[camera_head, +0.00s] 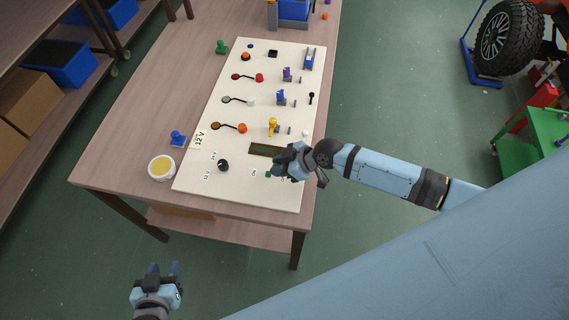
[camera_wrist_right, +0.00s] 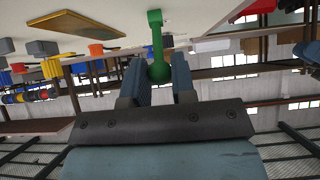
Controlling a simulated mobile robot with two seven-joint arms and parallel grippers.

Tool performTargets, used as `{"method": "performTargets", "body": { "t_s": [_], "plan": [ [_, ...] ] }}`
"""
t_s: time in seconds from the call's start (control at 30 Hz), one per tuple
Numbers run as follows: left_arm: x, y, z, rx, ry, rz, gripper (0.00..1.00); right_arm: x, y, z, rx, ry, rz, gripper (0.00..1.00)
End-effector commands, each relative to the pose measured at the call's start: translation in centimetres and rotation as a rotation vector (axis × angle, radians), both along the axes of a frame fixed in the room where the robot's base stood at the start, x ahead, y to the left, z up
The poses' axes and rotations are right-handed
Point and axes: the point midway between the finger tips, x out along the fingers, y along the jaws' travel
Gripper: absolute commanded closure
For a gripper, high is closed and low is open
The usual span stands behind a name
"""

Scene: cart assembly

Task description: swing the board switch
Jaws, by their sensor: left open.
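The cream board (camera_head: 225,130) lies on the wooden table. A green lever switch (camera_head: 268,174) sits near the board's front right part, partly hidden by my right gripper (camera_head: 278,171). In the right wrist view, the green switch (camera_wrist_right: 157,45) has a stem ending in a round knob. My left gripper (camera_head: 163,270) is open and empty, low in front of the table, apart from the board.
A yellow-topped round cup (camera_head: 161,168) and a blue part (camera_head: 177,138) stand left of the board. The board also bears a dark display (camera_head: 266,150), a black knob (camera_head: 223,165) and several coloured levers. A green part (camera_head: 221,46) stands behind.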

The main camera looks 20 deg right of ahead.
Motion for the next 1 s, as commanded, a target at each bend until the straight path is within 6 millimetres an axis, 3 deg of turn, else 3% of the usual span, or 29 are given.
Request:
{"method": "performTargets", "body": {
  "t_s": [1.0],
  "plan": [
    [-0.2,0.2,0.2,0.003,0.001,0.002,0.57,1.5,2.1,0.8,0.004,-0.005,-0.001,0.89]
  ]
}}
